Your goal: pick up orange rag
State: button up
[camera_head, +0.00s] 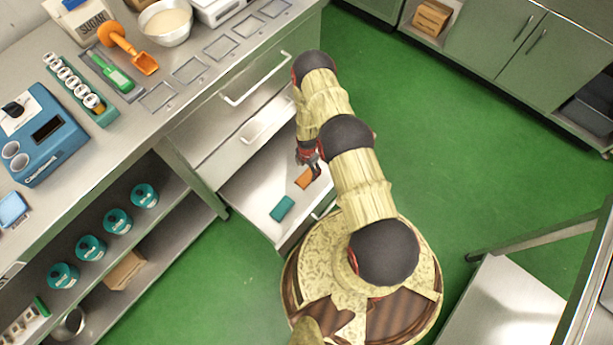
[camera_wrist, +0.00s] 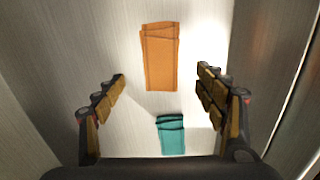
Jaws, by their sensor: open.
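The orange rag (camera_wrist: 159,57) lies folded on the metal floor of an open drawer (camera_head: 247,195). In the wrist view it is ahead of my fingers, near the top middle. In the head view the orange rag (camera_head: 304,178) shows beside my gripper (camera_head: 314,168), partly covered by it. In the wrist view my gripper (camera_wrist: 160,82) is open, with its two fingers wide apart and nothing between them touching. A gap to the rag seems to remain, but its height is hard to tell.
A teal rag (camera_wrist: 171,134) lies in the same drawer, and the teal rag (camera_head: 282,208) also shows in the head view. The drawer's walls stand close around. The green floor (camera_head: 440,130) to the right is clear.

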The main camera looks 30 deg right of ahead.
aim_at(308, 176)
notch_tip(308, 176, down, 7)
jog(key=b, duration=0.3)
jog(key=shift+d+f+b, duration=0.1)
jog(key=shift+f+b, duration=0.1)
jog(key=shift+b, duration=0.2)
jog(key=c, duration=1.1)
jog(key=shift+c, duration=0.5)
jog(key=shift+r, duration=0.1)
notch_tip(308, 176, up, 10)
jog(key=p, duration=0.4)
